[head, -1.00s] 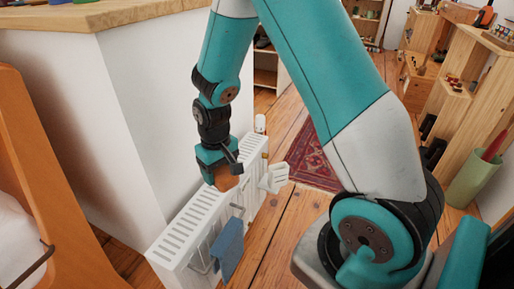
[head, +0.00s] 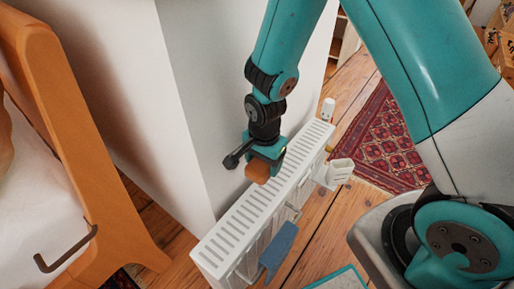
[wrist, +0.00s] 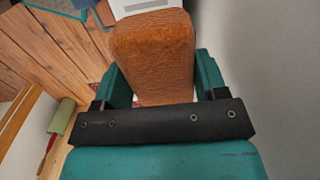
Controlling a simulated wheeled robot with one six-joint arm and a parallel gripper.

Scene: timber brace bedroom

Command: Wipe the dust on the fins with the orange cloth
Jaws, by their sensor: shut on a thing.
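The orange cloth (head: 257,172) is a thick folded pad, and it fills the space between my fingers in the wrist view (wrist: 152,55). My gripper (head: 264,153) is shut on it, above the wall-side edge of the white radiator (head: 250,212). The radiator's slotted top, with its row of fins, runs from the lower middle up to the right along the wall. A white piece of the radiator shows just beyond the cloth in the wrist view (wrist: 140,6). I cannot tell whether the cloth touches the fins. I cannot make out dust on them.
A blue cloth (head: 278,250) hangs on a rail at the radiator's front, and a white box-like holder (head: 339,173) sits farther along. A white valve knob (head: 328,108) stands at the far end. The pale wall (head: 205,90) is close behind. An orange bed frame (head: 75,130) is at left.

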